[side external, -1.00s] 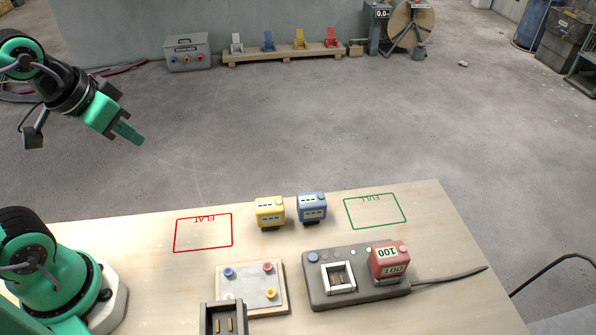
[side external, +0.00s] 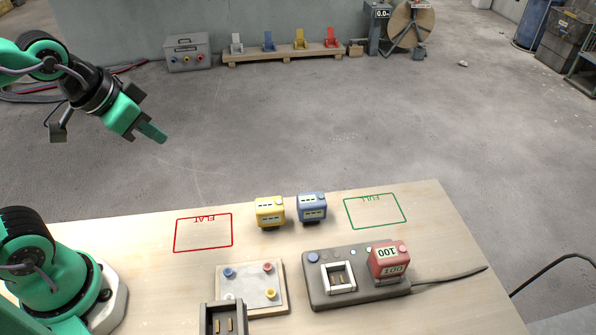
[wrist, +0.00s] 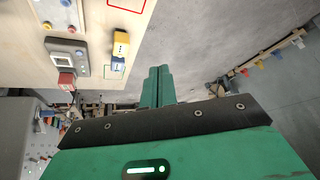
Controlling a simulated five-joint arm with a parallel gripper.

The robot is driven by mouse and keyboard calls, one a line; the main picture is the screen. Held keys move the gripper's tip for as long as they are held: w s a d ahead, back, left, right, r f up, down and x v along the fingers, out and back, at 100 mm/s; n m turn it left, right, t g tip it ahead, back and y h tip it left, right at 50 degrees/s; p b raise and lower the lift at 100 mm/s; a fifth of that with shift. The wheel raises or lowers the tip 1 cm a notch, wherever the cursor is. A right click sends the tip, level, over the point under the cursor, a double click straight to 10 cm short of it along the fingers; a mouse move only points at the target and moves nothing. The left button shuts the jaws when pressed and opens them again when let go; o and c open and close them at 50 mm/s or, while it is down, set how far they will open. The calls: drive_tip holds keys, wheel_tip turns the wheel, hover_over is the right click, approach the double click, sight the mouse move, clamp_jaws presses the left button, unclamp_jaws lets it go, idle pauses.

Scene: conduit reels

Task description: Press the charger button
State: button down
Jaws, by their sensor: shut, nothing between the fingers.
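The grey charger (side external: 311,276) lies on the wooden table, right of the middle in the side view. A round blue button (side external: 313,257) sits at its back left corner, with small round lights along the back edge. Its white-framed slot (side external: 338,278) is empty. A red battery block (side external: 388,262) reading 100 sits on its right part. The charger also shows at the upper left of the wrist view (wrist: 57,46). My gripper (side external: 153,132) is shut and empty, high up and far to the left of the charger, touching nothing. Its closed fingers fill the middle of the wrist view (wrist: 158,86).
A yellow block (side external: 270,211) and a blue block (side external: 312,206) stand behind the charger, between the red FLAT outline (side external: 203,233) and the green FULL outline (side external: 375,211). A pale panel with coloured knobs (side external: 251,303) lies left of the charger. A cable leaves the charger's right side.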

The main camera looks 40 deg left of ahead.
drive_tip(key=w+d+f+m+h, duration=0.1)
drive_tip(key=w+d+f+m, duration=0.1)
drive_tip(key=w+d+m, duration=0.3)
drive_tip(key=m+t+h, duration=0.1)
drive_tip(key=m+h, duration=0.3)
drive_tip(key=m, duration=0.6)
hover_over(313, 258)
wheel_tip(313, 258, down, 8)
drive_tip(key=shift+s+a, duration=0.3)
drive_tip(key=shift+a, duration=0.15)
drive_tip(key=shift+f, duration=0.15)
drive_tip(key=shift+f, duration=4.25)
drive_tip(key=shift+f, duration=0.85)
drive_tip(key=shift+r, duration=0.8)
